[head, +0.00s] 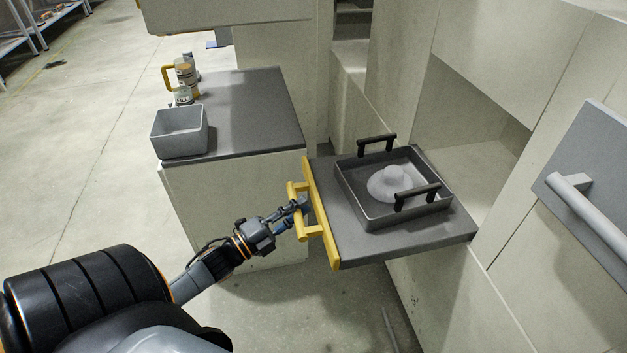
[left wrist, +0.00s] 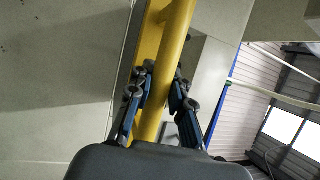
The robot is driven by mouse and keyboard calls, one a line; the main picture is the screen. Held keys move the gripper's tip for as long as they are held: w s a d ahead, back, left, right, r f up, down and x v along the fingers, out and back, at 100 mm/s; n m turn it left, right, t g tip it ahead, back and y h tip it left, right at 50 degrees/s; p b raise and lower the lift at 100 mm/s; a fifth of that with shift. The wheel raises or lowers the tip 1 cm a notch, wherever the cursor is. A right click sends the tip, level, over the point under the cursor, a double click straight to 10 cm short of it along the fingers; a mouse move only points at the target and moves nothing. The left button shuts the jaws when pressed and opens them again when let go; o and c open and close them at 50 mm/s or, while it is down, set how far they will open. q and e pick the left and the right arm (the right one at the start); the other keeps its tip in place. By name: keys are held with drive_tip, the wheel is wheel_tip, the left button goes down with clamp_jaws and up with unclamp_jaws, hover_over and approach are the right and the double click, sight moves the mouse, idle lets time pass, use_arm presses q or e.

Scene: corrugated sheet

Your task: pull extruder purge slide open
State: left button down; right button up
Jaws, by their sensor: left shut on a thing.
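The extruder purge slide (head: 400,249) is a dark grey flat drawer that stands out from the pale machine wall. A yellow front plate with a yellow bar handle (head: 304,212) is on its left end. My left gripper (head: 302,207) is shut on the yellow handle. In the left wrist view, the gripper's fingers (left wrist: 158,95) lie on both sides of the yellow bar (left wrist: 174,60). A dark tray (head: 378,216) with two black handles sits on the slide and holds a pale grey rounded lump (head: 391,183). My right gripper is not in view.
A cabinet with a dark grey top (head: 255,110) stands left of the slide. It carries a grey open bin (head: 180,131) and several small containers (head: 184,78). A grey panel with a bar handle (head: 592,215) is at the right.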

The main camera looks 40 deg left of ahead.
use_arm(q)
drive_tip(key=shift+s+a+f, duration=0.15)
drive_tip(key=shift+s, duration=0.15)
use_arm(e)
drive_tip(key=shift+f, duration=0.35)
use_arm(q)
drive_tip(key=c, duration=1.2)
unclamp_jaws()
drive_tip(key=v, duration=1.2)
drive_tip(key=shift+w, duration=0.1)
